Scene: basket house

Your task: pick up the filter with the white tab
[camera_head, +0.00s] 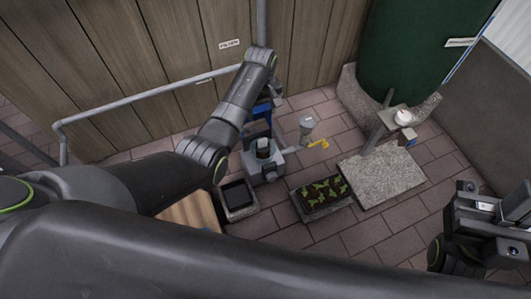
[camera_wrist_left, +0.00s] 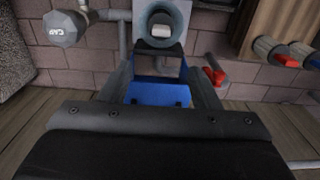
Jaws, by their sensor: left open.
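The filter with the white tab (camera_wrist_left: 160,31) shows in the left wrist view as a dark round inside a grey-blue ring at the top middle, the pale tab on its face. In the head view the dark filter (camera_head: 263,148) stands in an open grey housing (camera_head: 270,172). My left gripper (camera_head: 262,122) is open, just behind the housing in the picture. In the left wrist view its two fingers (camera_wrist_left: 160,75) point at the ring, apart from each other, with a blue surface between them. My right gripper (camera_head: 490,215) is at the right edge, away from the filter; its jaw gap is unclear.
A planted tray (camera_head: 322,194) and a stone slab (camera_head: 382,176) lie right of the housing, a black tray (camera_head: 238,196) to its left. A grey fitting (camera_head: 307,128) with a yellow handle (camera_head: 319,144) stands close by. A wooden fence (camera_head: 170,45) is behind.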

